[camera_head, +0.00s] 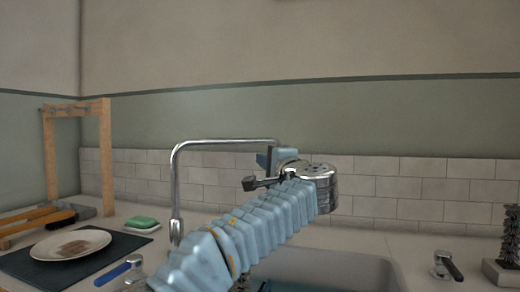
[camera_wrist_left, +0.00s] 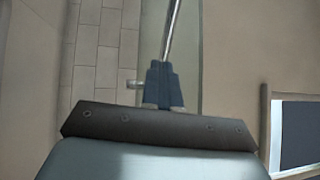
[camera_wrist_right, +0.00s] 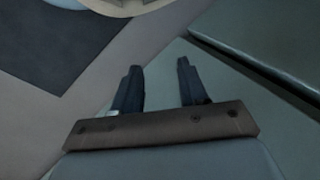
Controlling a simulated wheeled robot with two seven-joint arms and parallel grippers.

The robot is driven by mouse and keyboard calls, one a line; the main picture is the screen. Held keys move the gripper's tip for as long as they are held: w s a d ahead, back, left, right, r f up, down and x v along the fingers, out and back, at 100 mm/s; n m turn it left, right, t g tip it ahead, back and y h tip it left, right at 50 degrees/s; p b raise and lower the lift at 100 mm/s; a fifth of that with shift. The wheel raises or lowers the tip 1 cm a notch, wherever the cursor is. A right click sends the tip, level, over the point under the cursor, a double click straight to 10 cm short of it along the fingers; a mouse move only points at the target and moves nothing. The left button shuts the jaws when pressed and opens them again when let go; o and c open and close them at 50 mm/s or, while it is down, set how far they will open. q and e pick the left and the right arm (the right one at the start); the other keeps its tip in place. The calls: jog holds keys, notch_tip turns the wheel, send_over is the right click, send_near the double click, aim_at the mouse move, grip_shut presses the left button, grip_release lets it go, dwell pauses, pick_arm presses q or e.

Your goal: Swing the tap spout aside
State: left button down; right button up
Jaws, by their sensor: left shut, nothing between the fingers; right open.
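The chrome tap spout (camera_head: 225,142) rises from behind the sink, bends and runs level to the right in the head view. Its free end is near my left gripper (camera_head: 268,160), where the parts overlap. In the left wrist view my left gripper (camera_wrist_left: 162,68) is shut and empty; the spout (camera_wrist_left: 173,30) runs beyond its fingertips. I cannot tell whether they touch. My left arm hides part of the sink and tap base. My right gripper (camera_wrist_right: 157,75) is open and empty in its wrist view, and out of the head view.
A plate (camera_head: 70,245) with a brown patch lies on a dark mat (camera_head: 35,268). A green sponge (camera_head: 141,222), a wooden rack (camera_head: 104,160) and a blue-handled tap lever (camera_head: 113,274) are at left. The sink (camera_head: 330,265) is at centre, another lever (camera_head: 447,268) at right.

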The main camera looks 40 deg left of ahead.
pick_arm(q)
jog(key=d, duration=0.1)
jog(key=p, duration=0.5)
send_near(243, 142)
jog(key=shift+y, duration=0.3)
jog(key=x, duration=0.6)
jog(key=shift+f, duration=0.15)
jog(key=shift+w+a, duration=0.25)
jog(key=shift+a, duration=0.2)
pick_arm(e)
jog(key=r, duration=0.3)
jog(key=a+r, duration=0.1)
jog(key=r, duration=0.1)
jog(key=shift+s, duration=0.25)
